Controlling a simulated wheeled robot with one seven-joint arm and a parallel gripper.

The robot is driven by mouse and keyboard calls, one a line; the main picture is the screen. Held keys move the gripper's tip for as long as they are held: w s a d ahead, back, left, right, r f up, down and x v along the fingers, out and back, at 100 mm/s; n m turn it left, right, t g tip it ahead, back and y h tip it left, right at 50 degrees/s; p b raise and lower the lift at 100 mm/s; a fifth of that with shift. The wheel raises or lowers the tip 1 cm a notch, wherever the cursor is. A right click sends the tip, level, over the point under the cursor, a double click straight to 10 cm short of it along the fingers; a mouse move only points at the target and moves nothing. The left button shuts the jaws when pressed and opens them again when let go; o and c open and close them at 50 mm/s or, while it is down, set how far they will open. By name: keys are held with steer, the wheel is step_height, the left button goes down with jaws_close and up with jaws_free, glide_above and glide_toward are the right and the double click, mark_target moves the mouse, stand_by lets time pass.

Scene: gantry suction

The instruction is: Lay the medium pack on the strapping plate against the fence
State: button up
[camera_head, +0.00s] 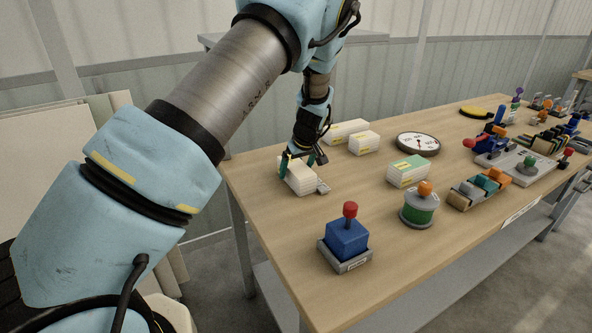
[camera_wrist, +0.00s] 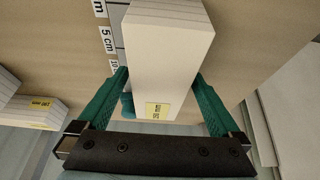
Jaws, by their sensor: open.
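In the head view a white pack (camera_head: 299,179) lies on the near left part of the table. My gripper (camera_head: 303,161) is over it, pointing down. In the wrist view the open green fingers (camera_wrist: 161,76) stand on either side of this pack (camera_wrist: 168,60), which has a yellow label at its near end. Two other white packs, a longer one (camera_head: 345,130) and a shorter one (camera_head: 365,143), lie behind, and a green-and-white pack (camera_head: 408,171) lies to the right. I cannot clearly tell which fixture is the strapping plate or its fence.
A centimetre scale (camera_wrist: 107,38) runs beside the pack. A dial (camera_head: 418,143), a green spool (camera_head: 418,208) with an orange knob, and a blue block (camera_head: 347,240) with a red knob stand on the table (camera_head: 290,232). Several fixtures crowd its right side. The front left is clear.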

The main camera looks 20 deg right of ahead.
steer(key=shift+w+f, duration=0.1)
steer(key=shift+f, duration=0.15)
steer(key=shift+c, duration=0.2)
jaws_close()
stand_by(0.5)
